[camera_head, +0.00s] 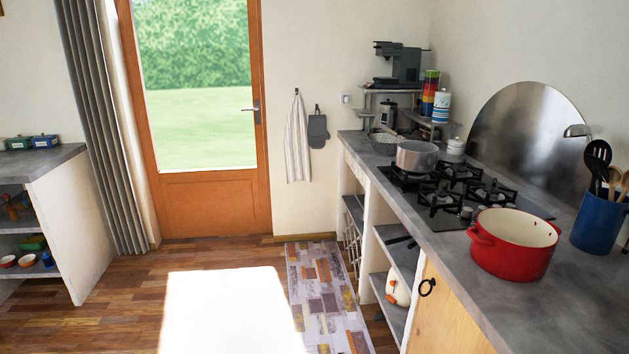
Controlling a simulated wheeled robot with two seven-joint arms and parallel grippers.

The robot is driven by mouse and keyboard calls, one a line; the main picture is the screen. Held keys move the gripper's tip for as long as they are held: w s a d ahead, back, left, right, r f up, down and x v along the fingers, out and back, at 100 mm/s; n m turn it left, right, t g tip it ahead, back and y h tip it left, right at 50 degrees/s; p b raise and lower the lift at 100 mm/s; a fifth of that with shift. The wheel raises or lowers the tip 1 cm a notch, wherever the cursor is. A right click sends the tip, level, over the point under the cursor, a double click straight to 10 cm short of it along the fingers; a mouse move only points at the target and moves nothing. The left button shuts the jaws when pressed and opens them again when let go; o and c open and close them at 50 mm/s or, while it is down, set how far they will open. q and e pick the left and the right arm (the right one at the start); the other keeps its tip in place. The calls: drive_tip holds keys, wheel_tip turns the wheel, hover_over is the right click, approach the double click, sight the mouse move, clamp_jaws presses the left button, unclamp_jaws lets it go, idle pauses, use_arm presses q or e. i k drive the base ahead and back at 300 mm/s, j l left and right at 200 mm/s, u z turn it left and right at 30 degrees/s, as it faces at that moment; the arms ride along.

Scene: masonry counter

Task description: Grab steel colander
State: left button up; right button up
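A grey metal bowl (384,145) that looks like the steel colander sits at the far end of the counter. It is small in the picture, and its holes are hard to make out. It stands behind and to the left of a steel pot (417,157) on the hob. Neither of my grippers is in view.
The grey counter (575,300) runs along the right wall. A coffee machine (399,64) stands at the back. The wooden floor is open, with a patterned rug (325,300).

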sight(386, 145)
drive_tip(key=i+u, duration=0.1)
drive_tip(key=i, duration=1.85)
drive_tip(key=i+j+z, duration=0.15)
drive_tip(key=i+z, duration=0.35)
drive_tip(key=i+j+z, duration=0.35)
drive_tip(key=i+z, duration=0.15)
drive_tip(key=i+j+z, duration=0.45)
